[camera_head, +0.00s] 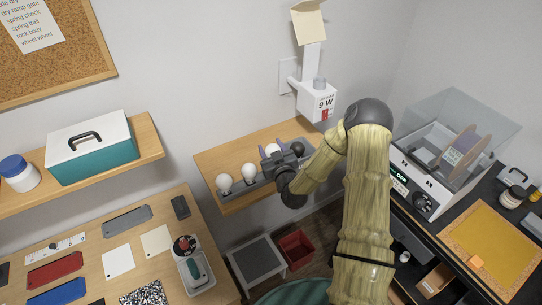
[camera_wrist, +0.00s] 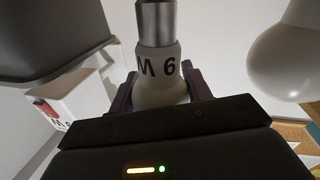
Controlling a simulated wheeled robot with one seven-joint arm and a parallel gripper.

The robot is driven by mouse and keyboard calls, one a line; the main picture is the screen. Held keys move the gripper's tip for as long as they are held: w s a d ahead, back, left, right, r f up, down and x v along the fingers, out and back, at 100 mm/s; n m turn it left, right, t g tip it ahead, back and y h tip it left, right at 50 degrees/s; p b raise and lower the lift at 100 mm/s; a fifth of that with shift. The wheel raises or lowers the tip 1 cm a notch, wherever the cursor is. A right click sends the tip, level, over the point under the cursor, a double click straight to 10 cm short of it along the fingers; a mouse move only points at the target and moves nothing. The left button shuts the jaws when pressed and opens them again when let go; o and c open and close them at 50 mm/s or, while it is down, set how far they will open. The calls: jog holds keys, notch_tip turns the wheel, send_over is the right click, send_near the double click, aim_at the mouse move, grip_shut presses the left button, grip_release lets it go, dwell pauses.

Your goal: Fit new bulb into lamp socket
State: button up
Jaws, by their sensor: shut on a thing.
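My gripper (camera_head: 270,147) is shut on a white bulb (camera_head: 272,151) at the grey rack (camera_head: 238,188) on the wooden shelf. In the wrist view, the bulb's neck (camera_wrist: 160,88) sits between the two fingers, with its metal cap toward the top edge. The marking on the neck reads "9 W" upside down. I cannot tell whether the cap is still in the rack. Two other white bulbs (camera_head: 224,183) (camera_head: 249,172) stand to the left. The wall lamp (camera_head: 315,100), marked "9 W", has a grey cylindrical top (camera_head: 319,83) and a raised beige flap (camera_head: 309,24).
Another white bulb (camera_wrist: 290,62) is close on the right in the wrist view. A large dark grey shape (camera_wrist: 50,40) fills its upper left. The workbench (camera_head: 85,270) at left holds parts. A machine with a clear cover (camera_head: 455,110) stands at right.

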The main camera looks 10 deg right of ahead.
jog(key=shift+w+f+p, duration=0.1)
jog(key=shift+f+p, duration=0.7)
jog(key=shift+f, duration=1.3)
jog(key=shift+a, duration=0.15)
jog(key=o, duration=0.9)
jog(key=shift+o, duration=0.2)
jog(key=shift+d, duration=0.2)
jog(key=shift+s, duration=0.25)
jog(key=shift+s+f+b, duration=0.1)
jog(key=shift+s+b, duration=0.3)
jog(key=shift+s, duration=0.15)
jog(key=s+d+b, duration=0.1)
jog(key=s+b, duration=0.3)
jog(key=s, duration=0.6)
jog(key=shift+s, duration=0.25)
